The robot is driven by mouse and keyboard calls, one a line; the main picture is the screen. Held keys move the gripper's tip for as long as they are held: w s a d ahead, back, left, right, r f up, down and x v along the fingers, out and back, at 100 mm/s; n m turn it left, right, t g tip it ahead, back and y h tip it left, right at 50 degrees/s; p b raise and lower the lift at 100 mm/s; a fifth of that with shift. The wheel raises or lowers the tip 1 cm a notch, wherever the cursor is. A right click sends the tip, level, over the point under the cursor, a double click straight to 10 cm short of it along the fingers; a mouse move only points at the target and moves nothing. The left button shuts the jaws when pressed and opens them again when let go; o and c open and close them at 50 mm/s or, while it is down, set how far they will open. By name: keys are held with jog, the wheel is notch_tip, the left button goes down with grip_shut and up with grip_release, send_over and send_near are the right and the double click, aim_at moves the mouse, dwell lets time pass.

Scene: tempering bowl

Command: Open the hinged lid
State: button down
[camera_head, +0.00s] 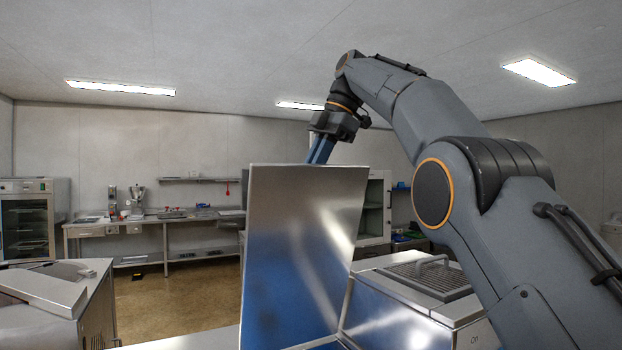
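The hinged lid (297,255) is a large shiny metal panel standing nearly upright in the middle of the head view. Its broad face is towards me and reflects blue in its lower part. My gripper (320,150) points down at the lid's top edge from above and behind. Its blue fingers look close together, and their tips are hidden behind the lid. I cannot tell whether they touch it or hold anything. The lid's hinge and the inside of what it covers are not visible.
A metal unit with a grille and handle (430,275) stands right of the lid. My arm fills the right side. A steel counter (60,305) is at the lower left. A workbench (165,225) and glass-front cabinet (28,225) stand farther back. Open floor (180,300) lies between.

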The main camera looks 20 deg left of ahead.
jog(key=shift+f, duration=0.1)
jog(key=c, duration=1.8)
grip_release()
jog(key=shift+w, duration=0.1)
